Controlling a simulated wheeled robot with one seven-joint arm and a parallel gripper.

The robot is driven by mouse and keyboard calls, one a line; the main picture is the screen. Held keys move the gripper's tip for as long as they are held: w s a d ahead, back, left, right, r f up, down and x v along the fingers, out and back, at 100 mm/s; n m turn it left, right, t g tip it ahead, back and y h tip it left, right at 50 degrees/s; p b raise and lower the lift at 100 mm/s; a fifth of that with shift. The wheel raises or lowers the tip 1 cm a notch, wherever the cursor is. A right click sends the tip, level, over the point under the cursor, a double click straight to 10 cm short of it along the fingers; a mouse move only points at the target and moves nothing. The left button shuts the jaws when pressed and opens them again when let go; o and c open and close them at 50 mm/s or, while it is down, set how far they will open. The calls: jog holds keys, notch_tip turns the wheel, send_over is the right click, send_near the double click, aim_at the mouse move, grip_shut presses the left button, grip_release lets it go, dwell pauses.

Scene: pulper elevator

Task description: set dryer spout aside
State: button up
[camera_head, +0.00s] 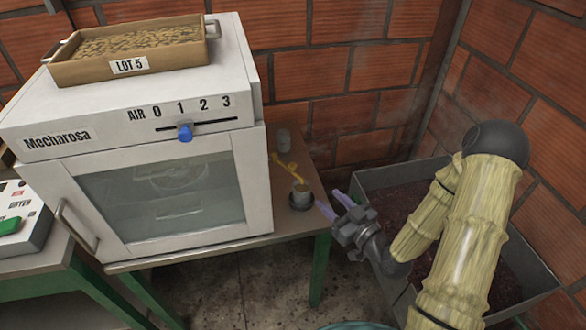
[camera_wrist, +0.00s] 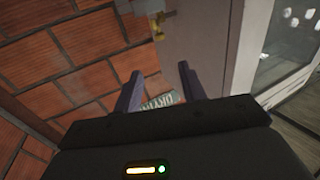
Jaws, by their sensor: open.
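A white dryer (camera_head: 150,150) marked Mecharosa stands on a table. A yellow spout-like piece (camera_head: 285,163) sticks out from its right side, above the table. In the wrist view a yellowish piece (camera_wrist: 157,20) shows at the top on the dryer's side; I cannot tell if it is the same one. My gripper (camera_head: 331,204) is open and empty, right of the table's corner and apart from the spout. In the wrist view its two fingers (camera_wrist: 159,88) point toward a partly hidden label (camera_wrist: 161,101) with the letters DRYIN.
A small grey cup (camera_head: 301,195) stands near the table edge below the spout; another grey cup (camera_head: 283,140) is behind. A blue slider knob (camera_head: 185,132) is on the dryer front, and a LOT 5 tray (camera_head: 95,72) on top. A dark-filled metal bin (camera_head: 392,178) is at right.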

aim_at(295, 166)
jog(key=shift+w+f+b, duration=0.1)
jog(key=shift+b, duration=0.25)
jog(key=b+x, duration=0.6)
jog(key=x, duration=1.1)
jog(key=shift+w+a, duration=0.1)
jog(key=shift+w, duration=0.05)
grip_shut()
